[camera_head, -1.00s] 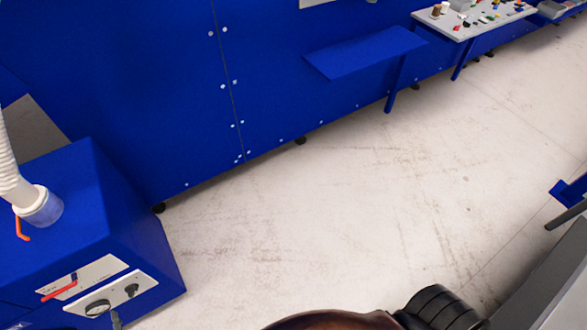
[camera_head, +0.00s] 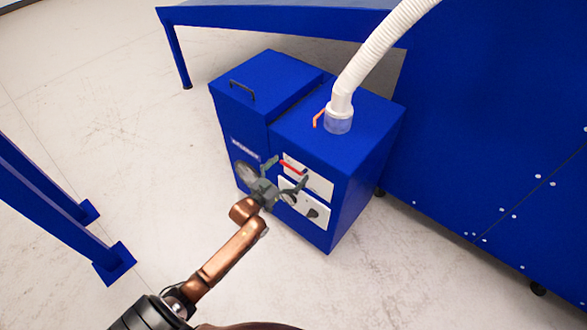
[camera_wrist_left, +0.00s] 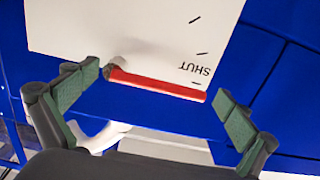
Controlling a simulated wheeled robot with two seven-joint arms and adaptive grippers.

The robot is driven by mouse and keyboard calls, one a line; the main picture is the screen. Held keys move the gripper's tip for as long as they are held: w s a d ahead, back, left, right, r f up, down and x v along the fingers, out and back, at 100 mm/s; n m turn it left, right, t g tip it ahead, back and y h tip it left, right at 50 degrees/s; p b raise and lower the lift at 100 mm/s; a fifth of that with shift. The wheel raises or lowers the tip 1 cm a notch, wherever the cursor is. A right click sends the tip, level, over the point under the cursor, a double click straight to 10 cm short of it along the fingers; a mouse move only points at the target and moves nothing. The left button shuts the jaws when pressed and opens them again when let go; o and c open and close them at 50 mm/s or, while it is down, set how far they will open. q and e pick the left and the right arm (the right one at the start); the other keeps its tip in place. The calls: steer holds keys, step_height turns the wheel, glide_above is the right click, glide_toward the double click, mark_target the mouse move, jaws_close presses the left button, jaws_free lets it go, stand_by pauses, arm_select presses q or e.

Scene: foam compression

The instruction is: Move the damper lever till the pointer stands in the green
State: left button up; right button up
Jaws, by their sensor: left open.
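The red lever (camera_head: 291,167) is on a white plate on the front of the blue cabinet (camera_head: 334,188). In the left wrist view the lever (camera_wrist_left: 160,84) lies along the plate's edge, its free end by the mark lettered SHUT. My left gripper (camera_head: 284,173) is in front of the cabinet. In the left wrist view its open fingers (camera_wrist_left: 157,84) stand apart, one near each end of the lever; I cannot tell whether they touch it. A lower white panel (camera_head: 298,206) is partly behind my gripper, and I cannot read a pointer or green zone there. My right gripper is out of view.
A white hose (camera_head: 375,50) rises from a clear collar on the cabinet top, with a small orange handle (camera_head: 318,118) beside it. A blue wall (camera_head: 490,120) stands at the right. Blue legs (camera_head: 50,205) stand at the left. Floor in front of the cabinet is clear.

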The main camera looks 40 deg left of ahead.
arm_select(q)
steer(key=shift+c, duration=0.6)
steer(key=c, duration=1.5)
steer(key=shift+a, duration=0.1)
